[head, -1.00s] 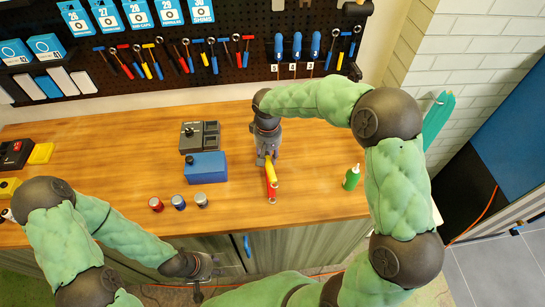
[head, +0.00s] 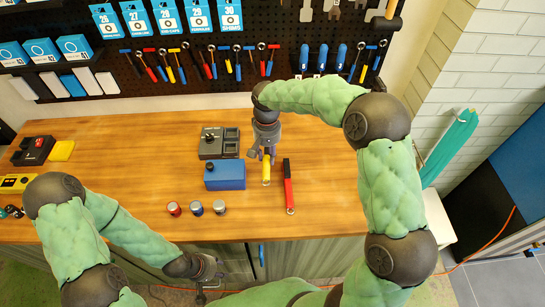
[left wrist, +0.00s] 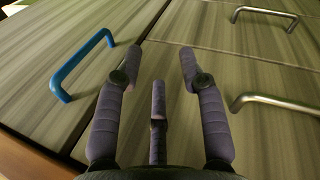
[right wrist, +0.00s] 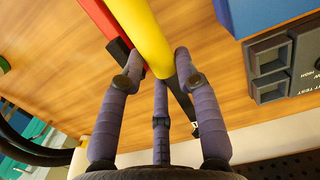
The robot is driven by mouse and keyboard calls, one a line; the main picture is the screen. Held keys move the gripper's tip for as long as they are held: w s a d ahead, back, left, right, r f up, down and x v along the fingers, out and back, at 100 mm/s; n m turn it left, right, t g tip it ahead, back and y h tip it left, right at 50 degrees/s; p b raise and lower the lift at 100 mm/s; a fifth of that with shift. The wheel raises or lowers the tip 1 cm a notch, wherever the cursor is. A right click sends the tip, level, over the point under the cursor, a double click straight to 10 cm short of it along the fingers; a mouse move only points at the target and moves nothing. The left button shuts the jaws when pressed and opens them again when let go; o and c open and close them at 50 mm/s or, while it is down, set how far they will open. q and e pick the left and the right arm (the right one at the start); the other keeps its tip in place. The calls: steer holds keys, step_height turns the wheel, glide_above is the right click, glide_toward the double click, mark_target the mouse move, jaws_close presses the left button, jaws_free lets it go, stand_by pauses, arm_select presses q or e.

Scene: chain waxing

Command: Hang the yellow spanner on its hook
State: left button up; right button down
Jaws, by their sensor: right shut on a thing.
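The yellow spanner (head: 266,170) is held in my right gripper (head: 264,154), just above the wooden bench to the right of the blue box. In the right wrist view the yellow handle (right wrist: 146,35) passes between the fingers of my right gripper (right wrist: 156,70), which are shut on it. The dark pegboard (head: 160,72) on the wall carries a row of small hanging tools; which hook belongs to the yellow spanner I cannot tell. My left gripper (left wrist: 155,68) is open and empty in front of the cabinet doors; in the head view it is low (head: 212,270).
A red-handled tool (head: 288,188) lies on the bench right of the yellow spanner. The blue box (head: 225,176), a grey device (head: 212,148) and three small cans (head: 197,208) stand to the left. The bench's right part is clear.

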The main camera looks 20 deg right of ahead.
steer(key=w+a+r+m+t+y+p, duration=0.1)
steer(key=w+r+m+t+y+p, duration=0.15)
steer(key=w+r+m, duration=0.4)
steer(key=w+r+m+t+y+p, duration=0.1)
steer(key=w+r+m+y, duration=0.2)
steer(key=r+m, duration=0.5)
steer(key=w+a+r+m+t+y+p, duration=0.1)
steer(key=w+r+m+t+y+p, duration=0.2)
steer(key=r+m, duration=0.45)
steer(key=s+d+r+m+t+h+p, duration=0.1)
steer(key=d+r+m+t+h+p, duration=0.3)
steer(key=d+r+m+h, duration=0.65)
steer(key=d+r+m+t+h+p, duration=0.1)
steer(key=d+r+m+t+h, duration=0.6)
steer(key=r, duration=0.6)
steer(key=w+d+n+p, duration=0.1)
steer(key=w+d+p, duration=0.3)
steer(key=w, duration=0.6)
steer(key=shift+f+g, duration=0.3)
steer(key=shift+g, duration=0.05)
stand_by(0.6)
